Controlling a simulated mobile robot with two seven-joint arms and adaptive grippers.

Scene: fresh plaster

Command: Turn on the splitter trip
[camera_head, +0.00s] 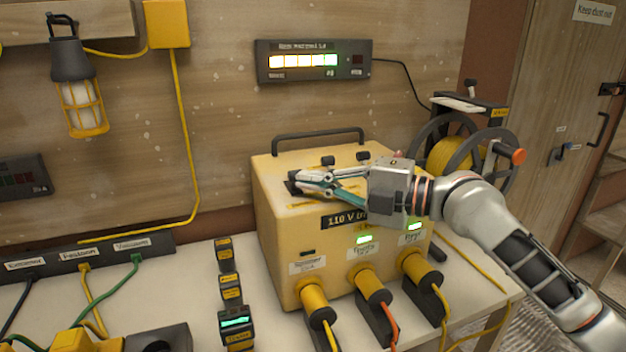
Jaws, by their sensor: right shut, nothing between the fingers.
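The yellow splitter box (283,230) with a black carry handle (318,134) stands on the bench, its front label starting "110 V". Green indicators glow above the middle socket (364,240) and the right socket (415,226). The small indicator above the left socket (308,252) is dark. My right gripper (298,182) is shut and empty, reaching left across the top of the box, with its fingertips near the upper left front edge. Whether it touches the box I cannot tell. A trip switch is not clearly visible; the fingers cover part of the top. My left gripper is out of view.
Yellow plugs (315,297) with cables stick out of the box front. Small black and yellow devices (230,288) stand left of it. A cable reel (458,150) is behind right. A wall meter (313,61) is lit, and a caged lamp (80,85) hangs left.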

